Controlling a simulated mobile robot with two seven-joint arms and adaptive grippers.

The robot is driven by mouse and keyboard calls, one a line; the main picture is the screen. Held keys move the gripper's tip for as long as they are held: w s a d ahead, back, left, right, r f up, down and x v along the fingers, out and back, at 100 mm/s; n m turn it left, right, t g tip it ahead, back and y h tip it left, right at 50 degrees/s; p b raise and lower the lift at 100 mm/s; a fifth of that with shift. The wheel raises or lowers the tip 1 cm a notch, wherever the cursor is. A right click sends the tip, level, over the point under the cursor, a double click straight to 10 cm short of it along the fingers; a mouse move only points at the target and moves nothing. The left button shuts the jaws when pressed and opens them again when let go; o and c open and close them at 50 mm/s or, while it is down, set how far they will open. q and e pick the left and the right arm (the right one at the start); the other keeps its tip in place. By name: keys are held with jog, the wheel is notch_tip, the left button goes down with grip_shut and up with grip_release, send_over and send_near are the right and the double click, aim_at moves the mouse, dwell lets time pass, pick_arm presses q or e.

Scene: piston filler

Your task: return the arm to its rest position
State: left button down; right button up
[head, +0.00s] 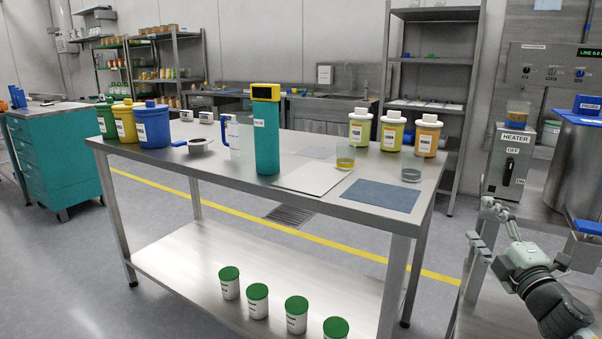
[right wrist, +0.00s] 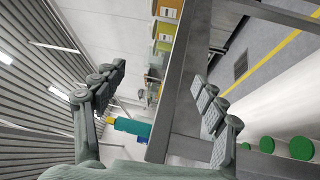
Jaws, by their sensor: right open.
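My right gripper (head: 480,220) is at the right of the head view, beside the right end of the steel table (head: 235,178) and in front of the heater (head: 506,160). Its two fingers are spread apart with nothing between them. In the right wrist view, the open fingers (right wrist: 158,80) stand on either side of the picture, with the table edge behind them. My right arm (head: 545,290) comes in from the lower right. My left gripper and arm are not in view.
The heater and a steel vessel (head: 577,160) stand close to my right gripper. The table holds a teal device (head: 266,135), lidded jars (head: 362,127), beakers (head: 345,158) and a blue mat (head: 381,195). Several green-lidded tubs (head: 297,314) stand on its lower shelf.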

jog(key=s+a+f+m+g+h, duration=0.1)
jog(key=s+f+m+g+h, duration=0.35)
jog(key=f, duration=0.75)
jog(key=s+f+m+g+h, duration=0.1)
jog(key=s+f+m+g, duration=0.2)
jog(key=s+f+m, duration=0.65)
jog(key=s+a+f+m+g+y, duration=0.1)
jog(key=s+a+f+g, duration=0.3)
jog(key=s+f, duration=0.6)
jog(key=s+a+f+m+g+y, duration=0.1)
jog(key=s+a+f+g+y, duration=0.1)
jog(key=s+a+f+g, duration=0.3)
jog(key=s+a+f, duration=0.1)
jog(key=s+f, duration=0.3)
jog(key=s, duration=0.1)
jog(key=shift+a+f, duration=0.4)
jog(key=shift+w, duration=0.1)
